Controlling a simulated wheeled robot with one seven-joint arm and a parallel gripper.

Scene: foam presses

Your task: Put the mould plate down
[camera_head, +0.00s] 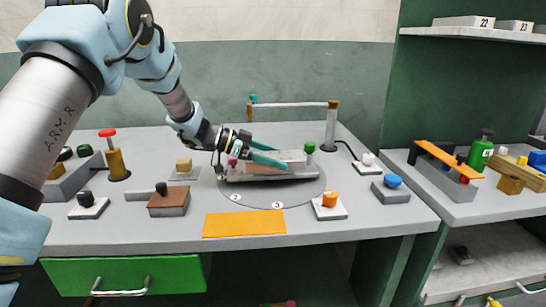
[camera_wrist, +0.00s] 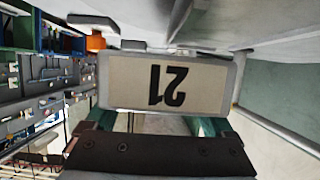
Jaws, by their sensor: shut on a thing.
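The mould plate (camera_wrist: 120,85) is a pale block with a grey rim and the number 21, upside down in the wrist view. In the head view the plate (camera_head: 292,156) is over a grey bed (camera_head: 250,177) on a round grey disc (camera_head: 305,190). My gripper (camera_head: 280,156) has its teal fingers shut on the plate, and they also show at its sides in the wrist view (camera_wrist: 160,120). I cannot tell whether the plate touches the bed. Its underside is hidden.
A post with a green knob (camera_head: 310,148) stands close right of the plate. An orange mat (camera_head: 244,224) lies in front. A brown block (camera_head: 168,203) and an orange button (camera_head: 330,200) stand nearby. Plates 22 (camera_head: 464,21) and 23 (camera_head: 515,27) lie on the shelf.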

